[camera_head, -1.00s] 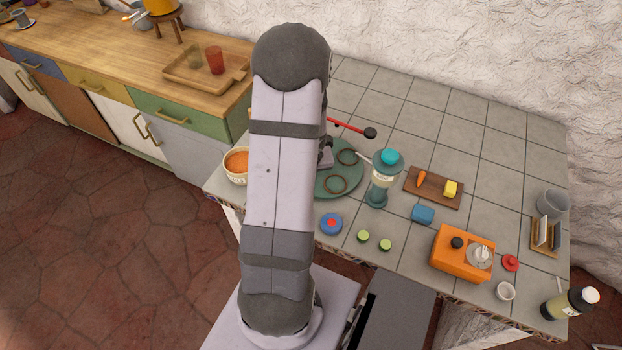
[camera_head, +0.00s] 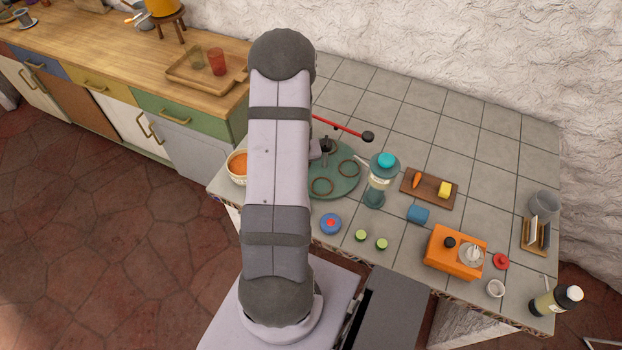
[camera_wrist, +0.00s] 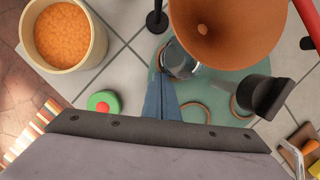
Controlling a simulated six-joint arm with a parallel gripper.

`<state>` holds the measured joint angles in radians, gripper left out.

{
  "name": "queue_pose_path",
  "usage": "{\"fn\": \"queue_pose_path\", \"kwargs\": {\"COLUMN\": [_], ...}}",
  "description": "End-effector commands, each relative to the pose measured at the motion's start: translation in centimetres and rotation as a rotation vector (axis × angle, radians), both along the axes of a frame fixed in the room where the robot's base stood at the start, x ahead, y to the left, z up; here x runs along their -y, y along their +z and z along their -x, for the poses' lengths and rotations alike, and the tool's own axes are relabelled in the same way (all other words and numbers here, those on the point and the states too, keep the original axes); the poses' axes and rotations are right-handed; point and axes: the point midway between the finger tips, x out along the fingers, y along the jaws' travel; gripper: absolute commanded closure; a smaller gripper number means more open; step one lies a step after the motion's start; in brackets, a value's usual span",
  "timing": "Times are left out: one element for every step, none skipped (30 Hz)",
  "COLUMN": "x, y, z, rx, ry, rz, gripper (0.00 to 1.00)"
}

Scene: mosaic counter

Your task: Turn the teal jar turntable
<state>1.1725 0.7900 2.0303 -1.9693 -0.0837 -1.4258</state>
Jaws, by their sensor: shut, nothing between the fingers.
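The teal turntable (camera_head: 338,187) is a flat round disc on the tiled counter, partly hidden behind my arm. Two brown rings mark its top. A clear jar with a teal lid (camera_head: 386,160) stands at its right edge. In the wrist view the turntable (camera_wrist: 222,90) fills the centre, partly covered by a brown-orange cone shape. My gripper (camera_wrist: 163,85) reaches over its left part, shut with nothing between the fingers. I cannot tell whether the fingertips touch anything. A dark cylinder (camera_wrist: 265,96) shows over the turntable's right part. The head view mostly hides my gripper.
A bowl of orange food (camera_head: 237,162) sits left of the turntable. A red rod with a black knob (camera_head: 368,137) extends behind it. A board with carrot and butter (camera_head: 430,199), a blue cup (camera_head: 418,214) and an orange appliance (camera_head: 450,258) stand to the right. The back tiles are clear.

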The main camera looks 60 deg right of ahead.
Motion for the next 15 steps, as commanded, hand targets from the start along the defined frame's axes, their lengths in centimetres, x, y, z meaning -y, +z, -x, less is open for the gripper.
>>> {"fn": "queue_pose_path", "kwargs": {"x": [0.2,0.3,0.4,0.4,0.5,0.7,0.7,0.8,0.9,0.9,1.0,1.1,1.1,1.2,1.2], "y": [0.2,0.2,0.2,0.2,0.2,0.2,0.2,0.2,0.1,0.1,0.1,0.1,0.1,0.1,0.1], "z": [-0.2,-0.3,-0.4,-0.5,-0.5,-0.6,-0.7,-0.8,-0.8,-0.9,-0.9,-1.0,-1.1,-1.1,-1.1], "rx": [0.0,0.0,-0.001,-0.001,-0.001,0.0,0.0,0.0,-0.001,-0.001,0.0,0.0,0.0,0.0,0.0], "ry": [0.001,0.001,0.001,0.001,0.001,0.001,0.001,0.001,0.001,0.001,0.001,0.001,0.001,0.001,0.0], "rz": [0.0,0.0,-0.001,-0.001,-0.001,0.0,0.0,0.0,-0.001,-0.001,0.0,0.0,0.001,0.001,0.0], "gripper": [1.0,1.0,1.0,1.0,1.0,1.0,1.0,1.0,1.0,1.0,1.0,1.0,1.0,1.0,1.0]}}
